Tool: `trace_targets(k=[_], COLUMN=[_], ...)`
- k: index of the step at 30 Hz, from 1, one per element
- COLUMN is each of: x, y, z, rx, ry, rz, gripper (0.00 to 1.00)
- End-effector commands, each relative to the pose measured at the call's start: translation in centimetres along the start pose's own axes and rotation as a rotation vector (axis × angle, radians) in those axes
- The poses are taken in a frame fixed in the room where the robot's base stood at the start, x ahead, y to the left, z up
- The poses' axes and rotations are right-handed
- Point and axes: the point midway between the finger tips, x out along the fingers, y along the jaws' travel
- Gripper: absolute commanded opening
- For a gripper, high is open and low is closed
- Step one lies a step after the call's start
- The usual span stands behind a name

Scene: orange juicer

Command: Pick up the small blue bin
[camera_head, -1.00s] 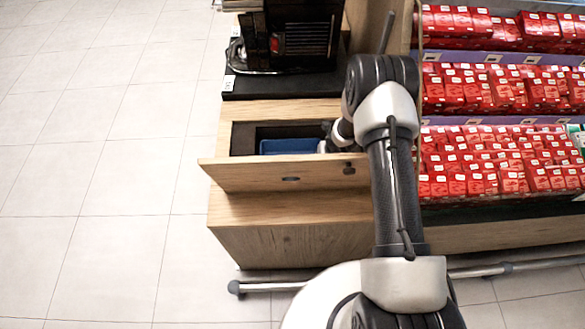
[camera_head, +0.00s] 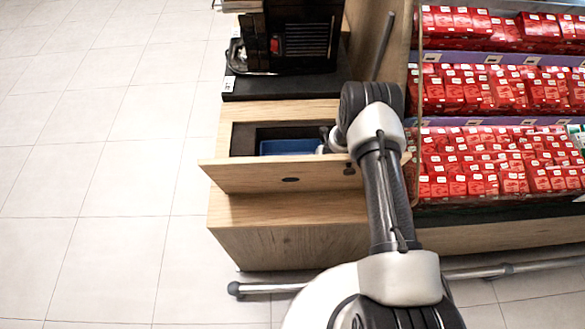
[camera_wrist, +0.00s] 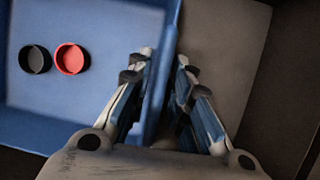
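The small blue bin (camera_head: 290,147) sits inside the open wooden drawer (camera_head: 240,175) below the juicer in the head view. In the wrist view the blue bin (camera_wrist: 60,110) fills the left side, and a black round cap (camera_wrist: 34,59) and a red round cap (camera_wrist: 71,59) lie in it. My gripper (camera_wrist: 162,62) is at the bin's right wall, with one finger on the inner side and one on the outer side. The fingers are apart and a gap shows beside the wall. In the head view my arm mostly hides the gripper (camera_head: 326,141).
The drawer's dark interior shows bare floor right of the bin, with a dark side wall (camera_wrist: 280,90) beyond. The black juicer (camera_head: 300,40) stands behind the drawer. Shelves of red boxes (camera_head: 490,95) are to the right. The tiled floor at left is clear.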

Motion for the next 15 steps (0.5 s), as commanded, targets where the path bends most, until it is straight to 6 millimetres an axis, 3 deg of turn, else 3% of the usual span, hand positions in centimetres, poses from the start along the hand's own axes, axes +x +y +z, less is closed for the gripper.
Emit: trace_targets(k=[7,15], x=[-0.02,-0.03], y=[0.00,0.01], z=[0.00,0.02], rx=[0.000,0.000], ry=[0.000,0.000], rz=[0.000,0.000], gripper=[0.00,0.00])
